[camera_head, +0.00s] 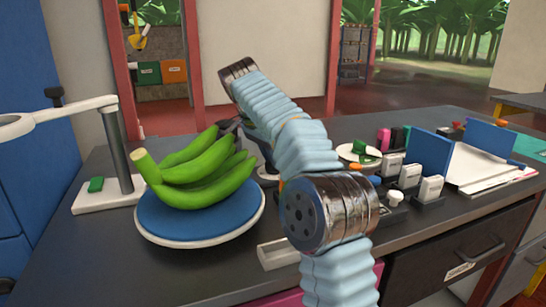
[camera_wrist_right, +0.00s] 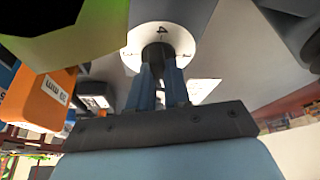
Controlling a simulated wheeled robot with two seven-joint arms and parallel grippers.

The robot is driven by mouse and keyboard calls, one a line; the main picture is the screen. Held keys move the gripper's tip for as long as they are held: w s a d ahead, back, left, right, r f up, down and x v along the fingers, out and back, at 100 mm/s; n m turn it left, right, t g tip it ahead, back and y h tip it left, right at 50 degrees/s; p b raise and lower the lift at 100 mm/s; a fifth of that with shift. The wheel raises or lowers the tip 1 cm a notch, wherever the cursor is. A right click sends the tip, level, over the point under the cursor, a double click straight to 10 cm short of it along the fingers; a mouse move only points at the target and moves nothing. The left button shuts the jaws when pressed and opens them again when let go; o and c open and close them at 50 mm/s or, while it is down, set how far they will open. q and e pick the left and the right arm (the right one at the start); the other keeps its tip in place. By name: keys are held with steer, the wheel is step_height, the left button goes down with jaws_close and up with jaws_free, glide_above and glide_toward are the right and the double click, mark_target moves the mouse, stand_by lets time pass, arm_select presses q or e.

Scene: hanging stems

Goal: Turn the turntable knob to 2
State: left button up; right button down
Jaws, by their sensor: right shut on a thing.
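The turntable is a blue round plate (camera_head: 160,219) with a pale rim on the dark counter, left of centre in the head view. A bunch of green bananas (camera_head: 205,175) lies on it. In the right wrist view my right gripper (camera_wrist_right: 158,68) is shut on a dark knob (camera_wrist_right: 158,52) in front of a white dial (camera_wrist_right: 134,50). In the head view my right arm crosses the middle, and the knob is hidden. My left gripper is not in view.
A white stand (camera_head: 118,150) with a ring arm is left of the plate. Right of my arm are a small white plate (camera_head: 357,153), several white-labelled blocks (camera_head: 410,176) and a blue panel (camera_head: 428,153). A drawer (camera_head: 460,258) is in the counter front.

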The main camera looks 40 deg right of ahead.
steer(key=shift+w+m+g, duration=0.1)
steer(key=shift+m+g, duration=0.2)
steer(key=shift+m, duration=0.5)
steer(key=c, duration=1.1)
jaws_free()
